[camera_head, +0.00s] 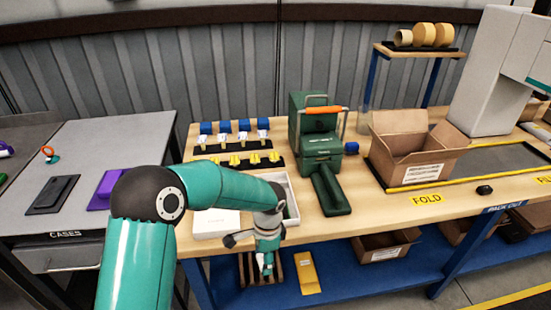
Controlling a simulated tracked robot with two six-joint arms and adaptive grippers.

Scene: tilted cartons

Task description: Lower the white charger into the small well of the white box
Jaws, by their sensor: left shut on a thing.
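The open white box (293,187) lies on the wooden bench left of the green press, partly hidden behind my left arm. Something dark green shows inside it, but its small well cannot be made out. My left gripper (232,240) is small and dark in this view, at the bench's front edge, in front of a flat white piece (212,222) beside the box. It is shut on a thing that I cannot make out. I cannot pick out the white charger for certain. My right gripper is not in view.
A dark tray with several yellow items (240,160) and a row of blue and white items lie behind the box. The green press (318,145) stands close on the right. An open carton (412,150) stands farther right. A grey table (90,145) is at left.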

